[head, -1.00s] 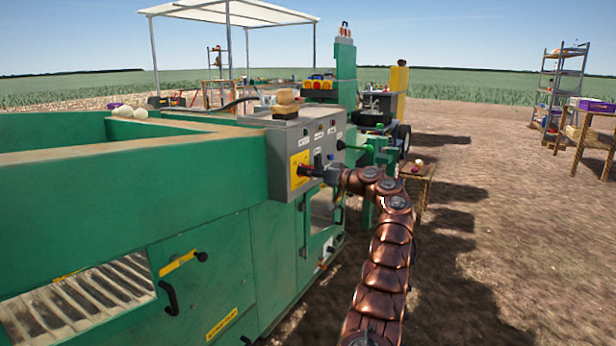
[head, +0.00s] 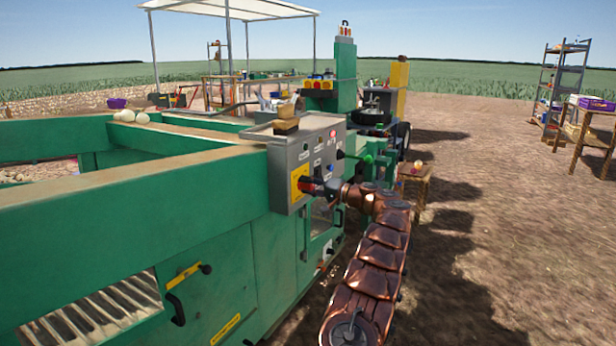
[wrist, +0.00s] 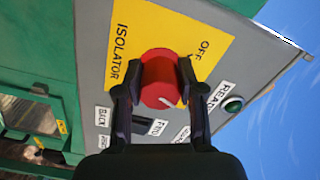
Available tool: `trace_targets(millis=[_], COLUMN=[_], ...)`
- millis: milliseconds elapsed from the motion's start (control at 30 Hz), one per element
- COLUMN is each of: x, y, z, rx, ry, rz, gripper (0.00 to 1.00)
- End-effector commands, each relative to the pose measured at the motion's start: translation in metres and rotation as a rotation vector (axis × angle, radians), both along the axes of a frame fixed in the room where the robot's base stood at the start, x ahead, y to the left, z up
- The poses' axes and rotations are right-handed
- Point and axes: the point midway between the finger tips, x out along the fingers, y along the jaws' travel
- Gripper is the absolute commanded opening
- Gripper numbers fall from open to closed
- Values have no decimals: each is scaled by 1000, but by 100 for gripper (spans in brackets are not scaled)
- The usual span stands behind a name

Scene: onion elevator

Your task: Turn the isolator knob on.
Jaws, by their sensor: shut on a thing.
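The red isolator knob (wrist: 157,80) sits on a yellow label (wrist: 150,40) marked ISOLATOR and OFF in the wrist view. My gripper (wrist: 158,76) has one finger on each side of the knob and is shut on it. A white mark on the knob points to the lower right of the wrist picture.
A green indicator or button (wrist: 233,104) and white labels lie beside the knob on the panel. The green machine (head: 225,260) fills the left side. Open dirt ground lies to the right.

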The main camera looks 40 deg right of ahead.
Motion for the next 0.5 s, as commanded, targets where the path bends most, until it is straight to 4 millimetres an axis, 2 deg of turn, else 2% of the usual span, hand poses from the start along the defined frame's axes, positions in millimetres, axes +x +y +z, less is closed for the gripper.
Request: trace_targets(millis=[200, 500], x=[1, 1], y=[1, 1], z=[3, 1], rx=[167, 318], ry=[53, 98], rz=[2, 2], gripper=[3, 3])
